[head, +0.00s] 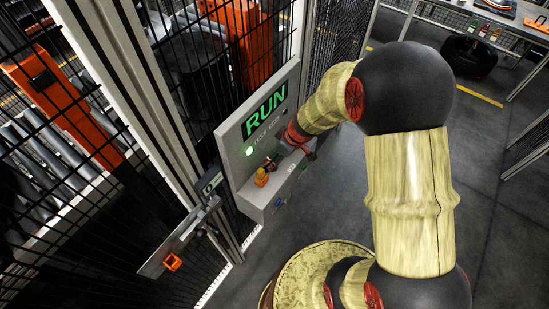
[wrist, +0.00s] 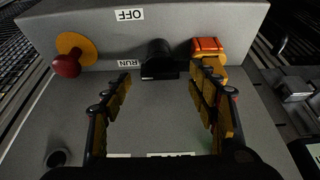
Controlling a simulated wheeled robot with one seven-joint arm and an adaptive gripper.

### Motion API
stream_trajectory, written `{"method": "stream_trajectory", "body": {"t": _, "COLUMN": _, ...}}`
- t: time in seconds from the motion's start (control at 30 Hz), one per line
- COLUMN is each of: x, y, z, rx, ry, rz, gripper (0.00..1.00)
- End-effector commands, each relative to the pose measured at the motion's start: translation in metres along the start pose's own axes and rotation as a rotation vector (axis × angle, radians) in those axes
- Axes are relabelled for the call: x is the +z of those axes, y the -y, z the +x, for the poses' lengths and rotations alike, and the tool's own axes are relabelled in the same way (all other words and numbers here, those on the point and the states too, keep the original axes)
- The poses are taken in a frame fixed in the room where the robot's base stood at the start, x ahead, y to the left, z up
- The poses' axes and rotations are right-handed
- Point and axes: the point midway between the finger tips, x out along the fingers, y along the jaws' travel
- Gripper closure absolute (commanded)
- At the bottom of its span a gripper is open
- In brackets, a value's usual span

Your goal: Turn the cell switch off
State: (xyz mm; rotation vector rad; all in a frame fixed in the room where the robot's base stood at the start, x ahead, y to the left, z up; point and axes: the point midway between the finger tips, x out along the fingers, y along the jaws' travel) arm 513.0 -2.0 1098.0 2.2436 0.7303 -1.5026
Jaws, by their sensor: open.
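The cell switch (wrist: 158,60) is a black knob on the grey control panel (head: 234,140). In the wrist view an OFF label (wrist: 129,14) lies above it and a RUN label (wrist: 128,63) beside its lower left; the lettering is upside down. The exact direction of the knob is hard to tell. In the head view my arm hides the knob.
A red mushroom button (wrist: 67,65) on a yellow collar is left of the switch in the wrist view. An orange-and-yellow part (wrist: 207,47) is close by the right finger. Mesh fencing (head: 110,200) flanks the panel.

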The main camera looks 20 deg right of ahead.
Motion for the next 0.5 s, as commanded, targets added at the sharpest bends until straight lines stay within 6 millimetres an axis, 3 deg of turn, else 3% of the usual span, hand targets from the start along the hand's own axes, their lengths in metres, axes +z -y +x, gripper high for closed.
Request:
{"method": "stream_trajectory", "body": {"t": 0.17, "x": -0.0001, "y": 0.0001, "z": 0.0154, "rx": 0.000, "ry": 0.000, "rz": -0.001, "gripper": 0.41}}
{"method": "stream_trajectory", "body": {"t": 0.5, "x": -0.0008, "y": -0.0003, "z": 0.0166, "rx": 0.001, "ry": -0.001, "rz": -0.001, "gripper": 0.43}}
